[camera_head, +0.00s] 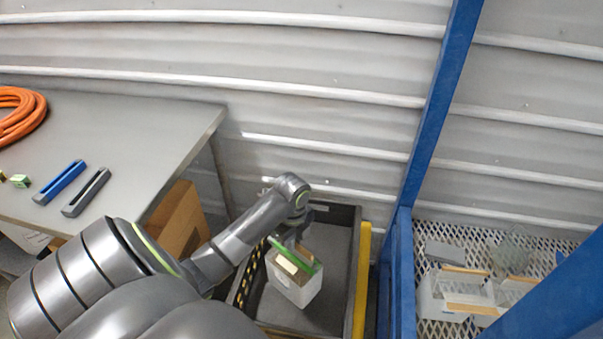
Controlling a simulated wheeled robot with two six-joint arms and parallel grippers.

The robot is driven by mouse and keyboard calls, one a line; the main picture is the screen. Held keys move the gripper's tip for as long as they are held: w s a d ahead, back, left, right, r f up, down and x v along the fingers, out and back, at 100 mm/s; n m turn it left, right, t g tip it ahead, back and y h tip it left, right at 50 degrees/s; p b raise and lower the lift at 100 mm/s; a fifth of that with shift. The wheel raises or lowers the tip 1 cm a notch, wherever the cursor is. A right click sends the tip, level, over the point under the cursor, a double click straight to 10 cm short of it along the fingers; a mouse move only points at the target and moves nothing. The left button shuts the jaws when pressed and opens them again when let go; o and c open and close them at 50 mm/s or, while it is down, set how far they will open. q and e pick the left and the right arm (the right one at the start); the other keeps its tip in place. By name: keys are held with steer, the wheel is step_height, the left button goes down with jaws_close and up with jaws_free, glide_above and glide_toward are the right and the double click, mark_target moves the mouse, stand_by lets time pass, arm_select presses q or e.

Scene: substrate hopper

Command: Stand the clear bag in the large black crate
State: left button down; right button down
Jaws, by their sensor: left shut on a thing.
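The clear bag (297,289) looks whitish and see-through, with a green strip (308,267) along its top and a pale label. My left gripper (289,245) is shut on the top of the bag. The bag hangs roughly upright over the inside of the large black crate (338,234). I cannot tell whether its bottom touches the crate floor. My left arm hides the crate's back left part. My right gripper is out of view.
A yellow bar (362,280) runs along the crate's right side, beside a blue post (432,105). A mesh shelf (440,236) with white containers (452,293) is at right. A grey table (135,125) at left bears an orange hose (20,115). A cardboard box (180,220) stands beside it.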

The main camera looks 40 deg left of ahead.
mark_target(294, 261)
arm_select(q)
steer(key=shift+s+d+f+m+b, duration=0.15)
steer(key=shift+f+m+b, duration=0.15)
steer(key=shift+f+m, duration=0.15)
steer(key=shift+s+d+f+m+b, duration=0.15)
steer(key=shift+f+m+b, duration=0.15)
steer(key=shift+m, duration=0.25)
steer(key=shift+s+d+f+m, duration=0.1)
steer(key=shift+f+m, duration=0.2)
steer(key=shift+m, duration=0.1)
step_height(294, 261, down, 6)
steer(key=shift+r+b, duration=0.25)
steer(key=shift+b, duration=0.15)
steer(key=shift+f, duration=2.2)
steer(key=c, duration=1.9)
jaws_free()
steer(key=shift+s+f, duration=0.15)
steer(key=shift+f, duration=0.05)
steer(key=shift+c, duration=0.2)
steer(key=o, duration=0.4)
